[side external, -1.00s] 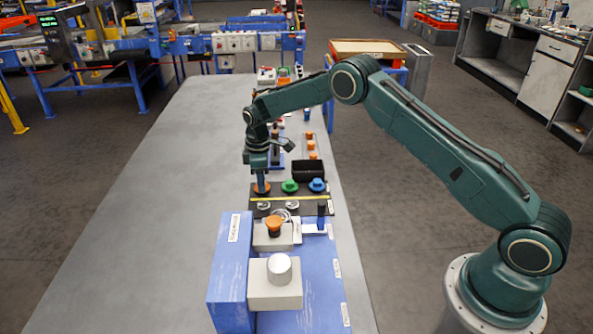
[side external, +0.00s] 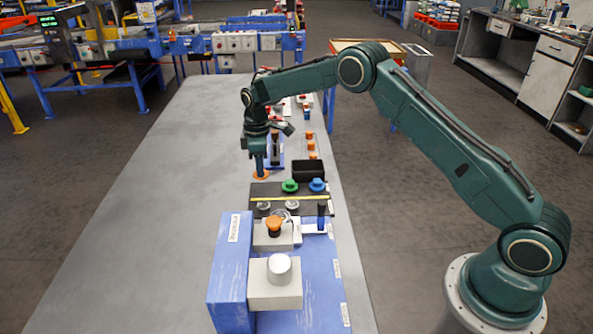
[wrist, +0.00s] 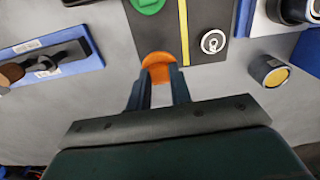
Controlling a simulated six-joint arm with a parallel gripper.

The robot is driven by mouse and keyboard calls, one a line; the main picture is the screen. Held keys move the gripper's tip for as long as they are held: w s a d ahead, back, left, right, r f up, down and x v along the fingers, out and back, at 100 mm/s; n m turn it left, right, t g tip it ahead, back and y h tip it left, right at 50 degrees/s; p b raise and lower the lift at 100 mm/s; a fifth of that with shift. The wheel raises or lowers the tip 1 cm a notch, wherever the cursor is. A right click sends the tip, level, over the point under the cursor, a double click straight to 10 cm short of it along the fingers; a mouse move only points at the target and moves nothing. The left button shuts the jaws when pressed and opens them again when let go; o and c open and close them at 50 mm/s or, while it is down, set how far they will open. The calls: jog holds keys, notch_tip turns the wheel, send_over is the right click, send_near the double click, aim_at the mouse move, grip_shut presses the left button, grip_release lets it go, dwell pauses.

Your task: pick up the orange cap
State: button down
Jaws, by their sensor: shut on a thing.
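The orange cap (wrist: 157,60) is between the fingertips of my gripper (wrist: 159,78) in the wrist view. My gripper is shut on it. In the side view the orange cap (side external: 261,175) shows under my gripper (side external: 260,168), above the far left edge of the black mat (side external: 262,188). The fingers hide part of the cap. How high it hangs above the table is hard to tell.
A green cap (side external: 290,186) and a blue cap (side external: 317,185) sit on the mat. A yellow strip (side external: 290,199) crosses it. A black bin (side external: 309,170) stands behind. A blue fixture (side external: 230,270) stands in front. The grey table (side external: 160,220) is clear at left.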

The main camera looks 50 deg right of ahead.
notch_tip(320, 180, up, 15)
jog(key=shift+r, duration=0.15)
dwell(0.9)
